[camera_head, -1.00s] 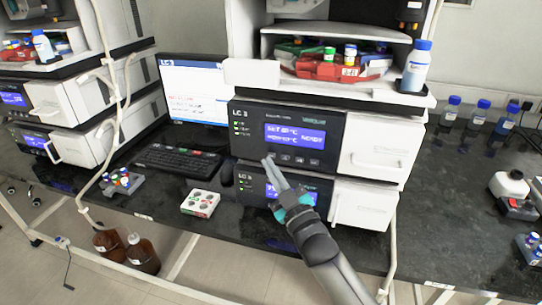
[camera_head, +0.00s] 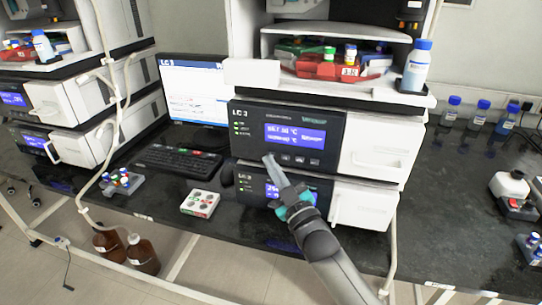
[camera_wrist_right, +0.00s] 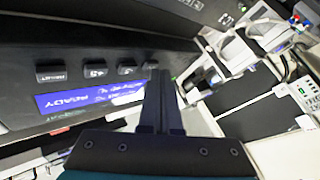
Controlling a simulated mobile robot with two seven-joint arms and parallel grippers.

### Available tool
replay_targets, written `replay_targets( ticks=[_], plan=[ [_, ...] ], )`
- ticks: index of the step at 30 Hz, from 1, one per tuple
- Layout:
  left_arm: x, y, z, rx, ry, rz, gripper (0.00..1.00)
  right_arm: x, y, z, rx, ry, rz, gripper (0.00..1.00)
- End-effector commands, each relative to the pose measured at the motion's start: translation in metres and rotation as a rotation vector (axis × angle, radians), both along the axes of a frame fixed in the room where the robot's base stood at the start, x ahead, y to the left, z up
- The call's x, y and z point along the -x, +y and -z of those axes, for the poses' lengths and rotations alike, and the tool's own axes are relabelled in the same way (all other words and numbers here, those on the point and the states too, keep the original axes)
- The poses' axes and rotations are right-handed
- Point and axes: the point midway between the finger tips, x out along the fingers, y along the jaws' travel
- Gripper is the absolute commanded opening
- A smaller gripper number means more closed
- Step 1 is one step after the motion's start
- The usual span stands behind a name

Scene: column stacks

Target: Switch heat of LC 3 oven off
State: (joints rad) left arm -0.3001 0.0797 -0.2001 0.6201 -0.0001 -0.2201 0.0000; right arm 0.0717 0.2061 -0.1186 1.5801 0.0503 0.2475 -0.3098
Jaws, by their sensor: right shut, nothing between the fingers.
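The LC 3 oven (camera_head: 248,140) is the upper dark-fronted module of the middle stack. Its blue display (camera_head: 295,134) shows a SET line in °C and a second line in °C. Small buttons (camera_head: 300,160) sit in a row below it. My right gripper (camera_head: 268,157) is shut and empty, its tips at the left end of this row. In the right wrist view the row is seen upside down, and the closed fingers (camera_wrist_right: 155,75) cover the end button. The display (camera_wrist_right: 75,98) there reads READY. I cannot tell whether the tips touch. My left gripper is out of view.
A second LC module (camera_head: 250,182) with its own display sits directly below, partly behind my right arm. A red tray (camera_head: 325,70) and bottle (camera_head: 416,65) are above.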

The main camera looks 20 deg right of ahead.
Motion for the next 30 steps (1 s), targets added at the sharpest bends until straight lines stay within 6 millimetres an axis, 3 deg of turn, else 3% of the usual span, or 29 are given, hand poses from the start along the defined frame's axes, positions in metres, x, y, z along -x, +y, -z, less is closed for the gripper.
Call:
replay_targets(
  ticks=[14,30],
  plan=[
    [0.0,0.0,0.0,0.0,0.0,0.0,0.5,-0.001,-0.001,0.0,0.0,0.002,0.001,0.0],
    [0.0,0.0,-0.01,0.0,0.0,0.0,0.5,0.013,0.008,0.0,0.001,0.0,0.0,0.0]
  ],
)
